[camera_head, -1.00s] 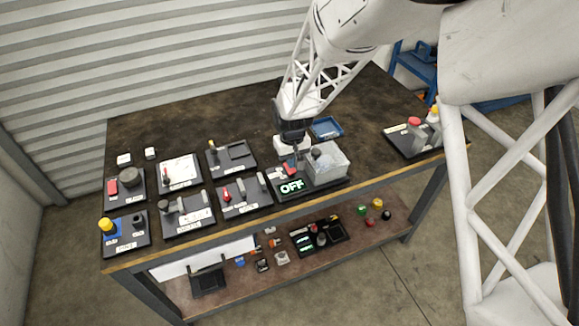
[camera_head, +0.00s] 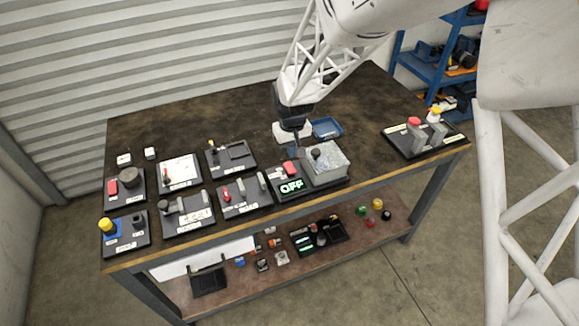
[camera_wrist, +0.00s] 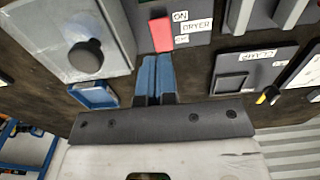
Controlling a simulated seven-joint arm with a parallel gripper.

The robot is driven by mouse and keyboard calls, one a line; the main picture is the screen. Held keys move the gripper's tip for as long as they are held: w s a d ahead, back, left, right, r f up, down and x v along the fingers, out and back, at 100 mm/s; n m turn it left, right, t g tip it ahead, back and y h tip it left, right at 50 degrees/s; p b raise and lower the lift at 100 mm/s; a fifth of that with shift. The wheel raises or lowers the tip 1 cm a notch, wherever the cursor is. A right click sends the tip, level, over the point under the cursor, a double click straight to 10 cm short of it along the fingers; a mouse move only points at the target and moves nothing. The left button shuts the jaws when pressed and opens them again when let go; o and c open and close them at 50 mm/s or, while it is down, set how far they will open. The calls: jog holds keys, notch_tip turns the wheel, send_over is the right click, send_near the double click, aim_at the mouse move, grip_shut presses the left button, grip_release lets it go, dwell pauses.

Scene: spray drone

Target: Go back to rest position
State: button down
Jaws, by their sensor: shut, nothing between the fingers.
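My gripper (camera_head: 296,139) is above the table, just behind the dryer station, with its blue fingers closed together and empty. In the wrist view the shut fingers (camera_wrist: 156,75) point toward a red switch (camera_wrist: 162,34) beside the labels "ON" and "DRYER". The red switch (camera_head: 291,168) also shows in the head view, above a lit green "OFF" display (camera_head: 291,187). Whether the fingertips touch anything is not clear, but they look apart from the switch.
A clear box with a dark knob (camera_head: 316,153) stands right of the switch. A blue tray (camera_head: 327,128) lies behind it. The table's back (camera_head: 200,110) is bare.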

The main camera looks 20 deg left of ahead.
dwell(0.4)
jog(key=s+d+r+m+t, duration=0.1)
jog(key=s+d+r+m, duration=0.15)
jog(key=d+r, duration=0.85)
jog(key=s+d+r+m, duration=0.25)
jog(key=d+r, duration=0.35)
jog(key=d, duration=0.8)
jog(key=s+d+r+m, duration=0.2)
jog(key=s+d+r, duration=0.1)
jog(key=s+d, duration=0.6)
jog(key=s+d+r+m+t, duration=0.1)
jog(key=s+d+r+m, duration=0.1)
jog(key=s+d, duration=0.8)
jog(key=shift+s+r+t, duration=0.3)
jog(key=shift+s+r, duration=0.35)
jog(key=shift+s, duration=0.05)
jog(key=shift+w+a, duration=0.1)
jog(key=shift+w, duration=0.05)
